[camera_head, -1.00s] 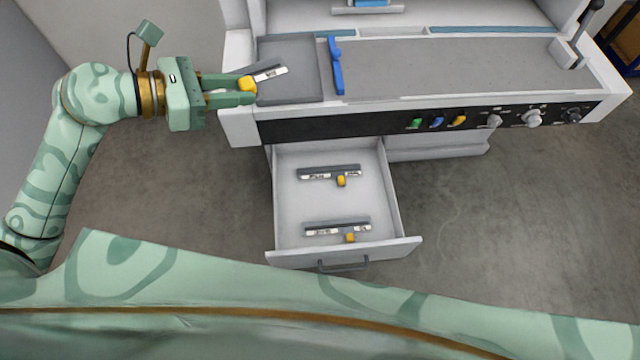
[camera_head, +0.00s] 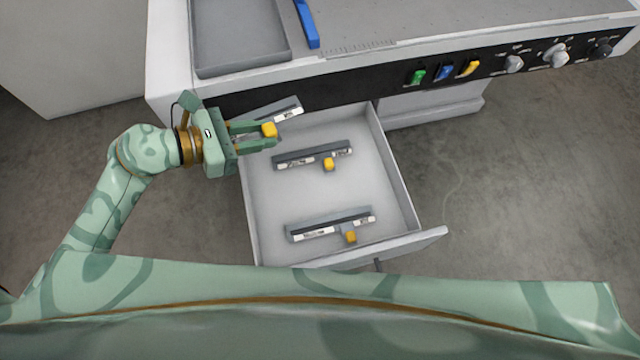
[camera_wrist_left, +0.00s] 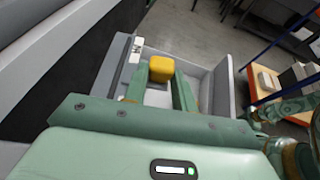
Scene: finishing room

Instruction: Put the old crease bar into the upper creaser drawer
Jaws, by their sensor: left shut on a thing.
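My left gripper (camera_head: 262,135) is shut on the yellow knob of a grey crease bar (camera_head: 284,109) with a white label. It holds the bar over the back left corner of the open drawer (camera_head: 270,205), close to the machine's black front panel. The left wrist view also shows the held bar (camera_wrist_left: 131,62), its yellow knob between the fingers, and the drawer (camera_wrist_left: 222,88) beyond. Two similar bars lie in the drawer, one toward the back (camera_head: 312,155) and one toward the front (camera_head: 330,224), each with a yellow knob. My right gripper is not in view.
The creaser's front panel (camera_head: 390,85) has coloured switches and knobs above the drawer. A grey tray (camera_head: 240,35) and a blue piece (camera_head: 307,24) are on its top. Bare drawer floor shows between the two lying bars. A shelf (camera_wrist_left: 290,110) shows in the left wrist view.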

